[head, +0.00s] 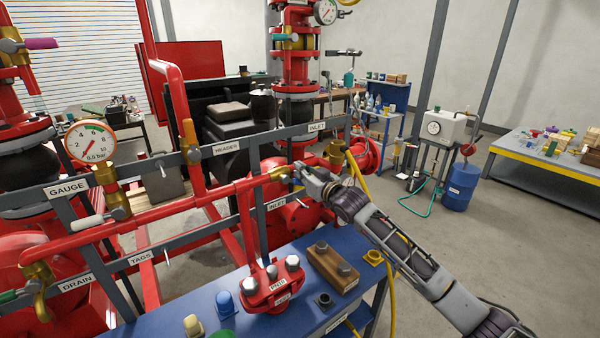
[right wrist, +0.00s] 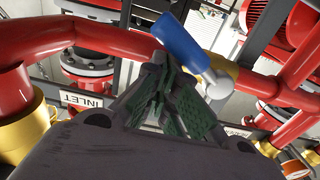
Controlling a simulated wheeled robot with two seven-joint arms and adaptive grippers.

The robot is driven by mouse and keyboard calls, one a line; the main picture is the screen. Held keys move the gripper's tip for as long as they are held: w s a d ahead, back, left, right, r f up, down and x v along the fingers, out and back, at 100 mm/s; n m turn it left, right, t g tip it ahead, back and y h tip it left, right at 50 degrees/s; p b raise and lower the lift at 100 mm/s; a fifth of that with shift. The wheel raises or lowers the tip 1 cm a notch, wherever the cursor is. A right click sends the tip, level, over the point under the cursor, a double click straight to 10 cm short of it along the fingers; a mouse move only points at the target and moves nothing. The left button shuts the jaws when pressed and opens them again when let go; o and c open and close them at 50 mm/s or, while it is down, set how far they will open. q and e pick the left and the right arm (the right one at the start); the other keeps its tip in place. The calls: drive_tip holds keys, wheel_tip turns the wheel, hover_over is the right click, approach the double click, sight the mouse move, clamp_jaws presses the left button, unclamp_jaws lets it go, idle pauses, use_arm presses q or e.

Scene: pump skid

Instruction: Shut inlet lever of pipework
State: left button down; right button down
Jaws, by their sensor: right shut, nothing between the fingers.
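The pipework is a red horizontal pipe (head: 190,208) with brass valves, running in front of a grey frame. A brass valve body (head: 279,174) sits just left of that gripper. In the right wrist view a blue lever handle (right wrist: 180,42) with a pale metal stem slants across, just beyond my fingertips. My right gripper, with green finger pads, is shut and empty close beside the lever; I cannot tell whether they touch. In the head view the gripper hides the lever. My left gripper is out of view.
A pressure gauge (head: 90,142) and a drain valve (head: 38,278) are at the left. A blue bench (head: 235,292) with a red flanged part (head: 272,287) and a wooden block (head: 333,268) stands below. A yellow hose (head: 372,205) hangs by my right arm.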

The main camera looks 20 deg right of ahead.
drive_tip(key=shift+f+b, duration=1.2)
drive_tip(key=shift+f, duration=0.1)
drive_tip(key=shift+s+a+f, duration=0.1)
drive_tip(key=shift+a+f, duration=0.2)
drive_tip(key=shift+f, duration=0.4)
drive_tip(key=shift+s+a+f, duration=0.1)
drive_tip(key=shift+a+f, duration=0.15)
drive_tip(key=shift+f, duration=0.4)
drive_tip(key=shift+s+a+f, duration=0.25)
drive_tip(key=shift+a+f, duration=0.45)
drive_tip(key=shift+a, duration=0.15)
drive_tip(key=shift+d, duration=0.15)
drive_tip(key=shift+w+d, duration=0.2)
drive_tip(key=shift+d, duration=0.25)
drive_tip(key=p+v, duration=0.3)
drive_tip(key=v, duration=0.6)
drive_tip(key=shift+p, duration=0.35)
